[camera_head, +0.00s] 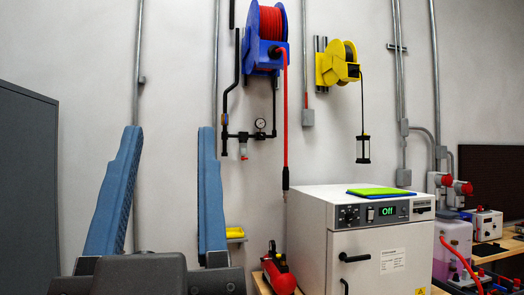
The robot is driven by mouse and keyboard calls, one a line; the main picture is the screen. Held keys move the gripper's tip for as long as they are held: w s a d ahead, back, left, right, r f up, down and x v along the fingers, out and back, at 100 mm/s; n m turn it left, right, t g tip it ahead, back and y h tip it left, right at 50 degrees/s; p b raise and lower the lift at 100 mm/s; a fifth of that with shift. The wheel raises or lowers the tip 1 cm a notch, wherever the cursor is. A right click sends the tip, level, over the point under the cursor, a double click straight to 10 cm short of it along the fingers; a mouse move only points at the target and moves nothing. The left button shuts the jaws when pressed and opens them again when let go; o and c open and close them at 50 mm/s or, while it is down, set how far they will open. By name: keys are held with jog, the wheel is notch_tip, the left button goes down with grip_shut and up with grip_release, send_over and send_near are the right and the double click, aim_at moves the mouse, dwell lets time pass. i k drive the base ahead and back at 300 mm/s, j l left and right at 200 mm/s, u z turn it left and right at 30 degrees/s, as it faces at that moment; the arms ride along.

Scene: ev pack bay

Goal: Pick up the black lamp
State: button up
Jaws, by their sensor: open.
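The black lamp (363,149) hangs upright on a black cord below the yellow cable reel (338,64) on the wall. It is a small caged work lamp with a pale middle, just above and behind the white oven. My gripper (169,129) is at the lower left, with two blue fingers pointing up and spread wide apart. It is open and empty, well to the left of the lamp. The lower part of the gripper runs out of the picture.
A white oven (312,238) with a green mat (380,191) on top stands below the lamp. A blue hose reel (264,38) with its hanging red hose is between gripper and lamp. A red extinguisher-like tool (279,272) sits low. A grey panel (27,190) stands far left.

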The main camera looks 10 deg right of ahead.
aim_at(362, 142)
jog(key=i+l+z, duration=0.2)
jog(key=i+l, duration=0.3)
jog(key=i+l+z, duration=0.15)
jog(key=i+l, duration=0.3)
jog(key=i+l+z, duration=0.2)
jog(key=i+l, duration=0.15)
jog(key=i, duration=0.35)
jog(key=i+l+z, duration=0.2)
jog(key=i, duration=0.35)
jog(key=i+l+z, duration=0.2)
jog(key=i, duration=0.45)
jog(key=i+l+z, duration=0.15)
jog(key=i, duration=0.45)
